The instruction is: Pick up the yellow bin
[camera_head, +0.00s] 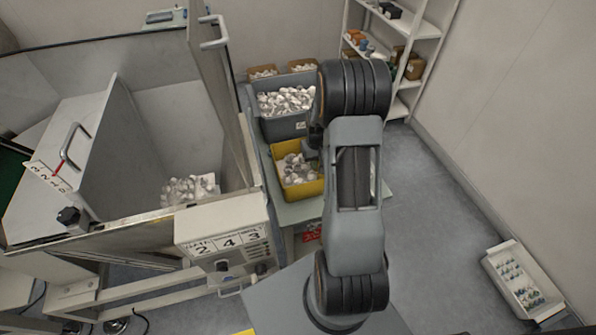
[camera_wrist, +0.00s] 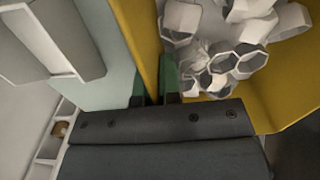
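The yellow bin (camera_head: 302,190) stands on a light table, full of white and grey hollow parts. It also shows in the wrist view, where its wall (camera_wrist: 148,50) runs down between the two green-padded fingers of my gripper (camera_wrist: 154,92). The fingers are close together, one on each side of the wall, with the wall filling the gap. The gripper looks shut on the wall. In the head view my arm covers the right side of the bin and most of the gripper.
A grey bin (camera_head: 283,125) of white parts stands right behind the yellow bin. An open machine door (camera_head: 222,85) and a control box (camera_head: 226,232) stand to the left. A shelf (camera_head: 415,60) is at the back right. A pale tray (camera_head: 522,283) lies at the lower right; the floor between is clear.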

